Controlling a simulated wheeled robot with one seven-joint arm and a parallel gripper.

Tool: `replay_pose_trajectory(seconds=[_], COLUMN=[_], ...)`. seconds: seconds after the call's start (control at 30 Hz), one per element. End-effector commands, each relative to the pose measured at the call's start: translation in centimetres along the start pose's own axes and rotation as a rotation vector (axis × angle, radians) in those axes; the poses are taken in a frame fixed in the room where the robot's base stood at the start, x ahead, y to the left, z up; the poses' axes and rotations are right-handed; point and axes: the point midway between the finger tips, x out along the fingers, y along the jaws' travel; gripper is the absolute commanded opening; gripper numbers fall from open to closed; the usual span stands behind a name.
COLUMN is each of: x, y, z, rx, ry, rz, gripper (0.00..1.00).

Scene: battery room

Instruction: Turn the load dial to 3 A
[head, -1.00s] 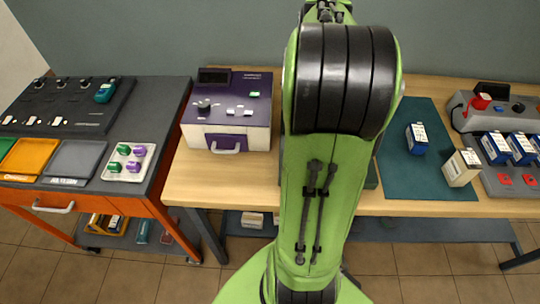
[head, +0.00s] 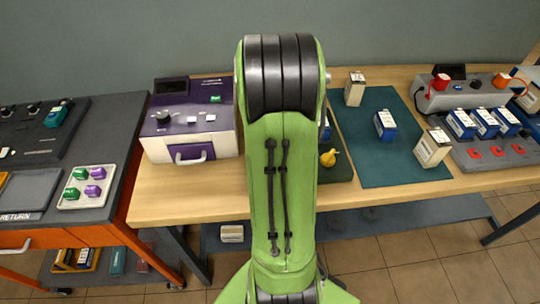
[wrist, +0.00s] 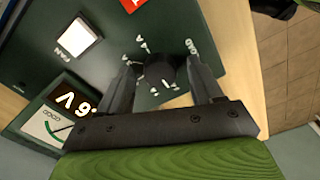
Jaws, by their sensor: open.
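The load dial (wrist: 160,70) is a small black round knob on a dark green panel (wrist: 100,55) in the wrist view. White marks surround it, too small and tilted to read surely. My gripper (wrist: 160,76) is open, with one finger on each side of the dial; I cannot tell whether either touches it. The dial's pointer is not clear. A lit display (wrist: 75,100) and a needle gauge (wrist: 42,132) sit at the panel's lower left. In the head view my arm hides the dial and gripper; a dark green edge (head: 338,170) shows beside the arm.
A white switch (wrist: 79,38) and part of a red piece (wrist: 131,4) are on the panel near the dial. In the head view, a purple and white device (head: 190,125) stands left of my arm. A teal mat (head: 378,160) with a blue battery (head: 385,125) lies to the right.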

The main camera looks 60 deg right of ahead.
Motion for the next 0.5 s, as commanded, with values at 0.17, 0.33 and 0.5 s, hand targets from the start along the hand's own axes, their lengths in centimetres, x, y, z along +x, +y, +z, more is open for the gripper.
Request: replay_pose_trajectory(seconds=[0.17, 0.33, 0.5], x=[-0.07, -0.1, -0.11], y=[0.0, 0.0, 0.0], z=[-0.01, -0.01, -0.02], rx=[0.0, 0.0, 0.0], ry=[0.0, 0.0, 0.0], rz=[0.0, 0.0, 0.0], gripper=[0.65, 0.41, 0.15])
